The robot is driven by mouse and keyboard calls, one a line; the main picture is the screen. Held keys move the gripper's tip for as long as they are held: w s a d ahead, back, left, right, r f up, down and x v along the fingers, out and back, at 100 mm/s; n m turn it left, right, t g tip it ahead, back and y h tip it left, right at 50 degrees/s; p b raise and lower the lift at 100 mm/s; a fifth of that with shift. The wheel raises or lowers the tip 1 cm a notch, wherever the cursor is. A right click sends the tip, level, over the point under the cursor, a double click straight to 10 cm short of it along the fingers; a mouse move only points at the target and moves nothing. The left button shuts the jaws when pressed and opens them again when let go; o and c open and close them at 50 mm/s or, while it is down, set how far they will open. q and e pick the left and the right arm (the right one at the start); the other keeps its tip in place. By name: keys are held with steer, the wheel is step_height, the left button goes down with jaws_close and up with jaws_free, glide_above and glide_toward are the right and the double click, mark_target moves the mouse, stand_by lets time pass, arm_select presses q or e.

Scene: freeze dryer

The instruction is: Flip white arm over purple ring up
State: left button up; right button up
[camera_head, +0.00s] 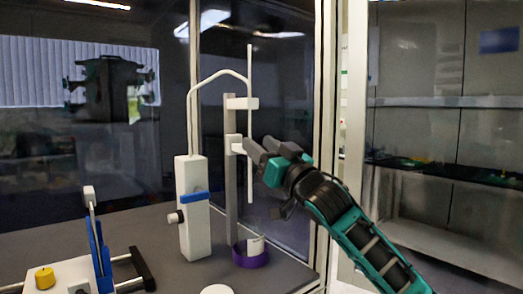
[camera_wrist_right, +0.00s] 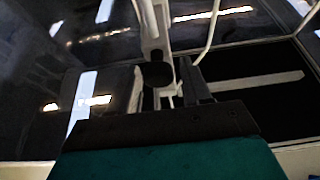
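The purple ring (camera_head: 250,254) sits on the dark bench floor at the foot of a grey post (camera_head: 231,190), with a white piece inside it. Above it, the post carries an upper white arm (camera_head: 242,103) and a lower white arm (camera_head: 235,144), both sticking out sideways beside a thin white vertical rod (camera_head: 249,80). My right gripper (camera_head: 259,148) comes from the right, with its dark fingers at the lower white arm's height, close to it and overlapping the rod. Contact and finger gap are unclear. The right wrist view is dark, with white parts ahead. My left gripper is out of view.
A white upright unit (camera_head: 194,225) with a blue lever and a bent white tube stands left of the post. A white device with a yellow knob (camera_head: 45,278) is at lower left. Glass walls and a door frame (camera_head: 325,120) stand close to my right arm.

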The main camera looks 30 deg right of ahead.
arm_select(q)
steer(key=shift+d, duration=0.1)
arm_select(e)
steer(key=shift+f, duration=0.2)
arm_select(q)
steer(key=b, duration=0.1)
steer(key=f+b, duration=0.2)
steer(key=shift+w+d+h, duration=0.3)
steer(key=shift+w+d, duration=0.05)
arm_select(e)
steer(key=v, duration=1.2)
steer(key=shift+s+f, duration=0.1)
steer(key=shift+s, duration=0.3)
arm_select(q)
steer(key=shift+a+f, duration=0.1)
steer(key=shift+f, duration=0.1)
